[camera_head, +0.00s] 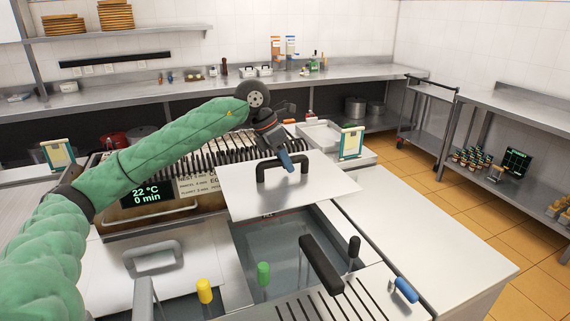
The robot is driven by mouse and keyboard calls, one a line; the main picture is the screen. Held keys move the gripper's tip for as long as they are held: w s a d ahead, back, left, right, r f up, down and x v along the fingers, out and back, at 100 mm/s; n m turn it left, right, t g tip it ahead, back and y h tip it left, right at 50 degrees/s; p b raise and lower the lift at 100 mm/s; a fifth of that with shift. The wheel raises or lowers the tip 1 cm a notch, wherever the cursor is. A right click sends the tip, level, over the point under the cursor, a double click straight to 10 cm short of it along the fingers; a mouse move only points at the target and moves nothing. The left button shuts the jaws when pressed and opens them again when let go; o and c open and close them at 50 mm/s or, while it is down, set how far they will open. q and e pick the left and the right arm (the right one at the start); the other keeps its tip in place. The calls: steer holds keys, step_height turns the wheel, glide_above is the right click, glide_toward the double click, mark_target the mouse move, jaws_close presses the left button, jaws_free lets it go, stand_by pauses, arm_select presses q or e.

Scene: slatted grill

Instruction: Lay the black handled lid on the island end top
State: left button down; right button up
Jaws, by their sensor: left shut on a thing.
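The black handled lid is a pale flat plate (325,190) with a black bar handle (282,167) on top. My left gripper (286,161) reaches in from the left, under the green-sleeved arm, and is shut on this handle. The lid hangs roughly level above the far part of an open basin (290,245). The island end top (435,245) is the bare pale surface to the right of the basin; the lid's right corner overlaps its left edge in the picture. The exact height of the lid is hard to tell. My right gripper is not in view.
The slatted grill (215,155) stands behind the lid, with a metal tray (322,135) and a small framed sign (351,143) to its right. A slatted plate (345,300) with a black handle lies in front. A grey-handled lid (152,275) lies left.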

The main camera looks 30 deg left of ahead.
arm_select(q)
steer(key=shift+r+p, duration=0.45)
steer(key=shift+r, duration=1.1)
